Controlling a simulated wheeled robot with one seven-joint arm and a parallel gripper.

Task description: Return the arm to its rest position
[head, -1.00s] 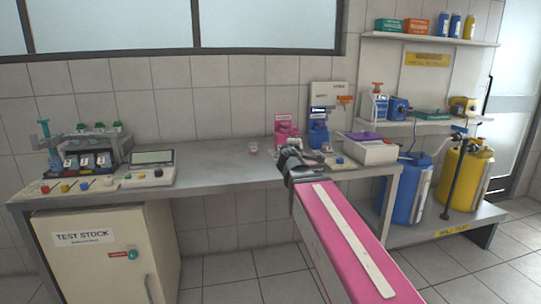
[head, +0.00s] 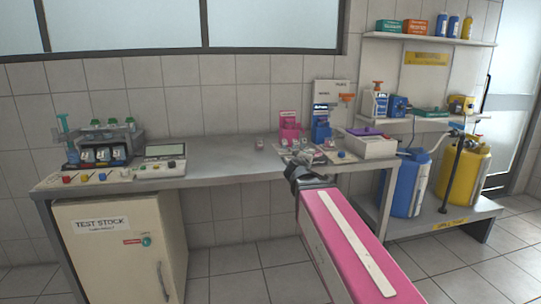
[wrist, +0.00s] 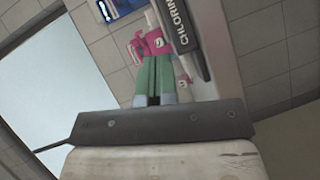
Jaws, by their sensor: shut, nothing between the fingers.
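My pink arm reaches from the bottom right of the head view towards the bench. My gripper (head: 303,158) is at its far end, small and dark, in front of the bench's right half. In the wrist view two green fingers (wrist: 155,80) stand close together beyond a dark bolted bar, with nothing seen held between them. A pink dispenser (wrist: 152,42) and a chlorine label (wrist: 178,22) show behind them. Whether the fingertips touch anything cannot be told.
The steel bench (head: 225,172) carries a rack of bottles (head: 105,145), a meter (head: 165,160), a small cup (head: 259,143) and a white box (head: 370,146). A test stock cabinet (head: 120,245) stands below left. Blue (head: 408,188) and yellow (head: 468,175) tanks stand right. Bench middle is clear.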

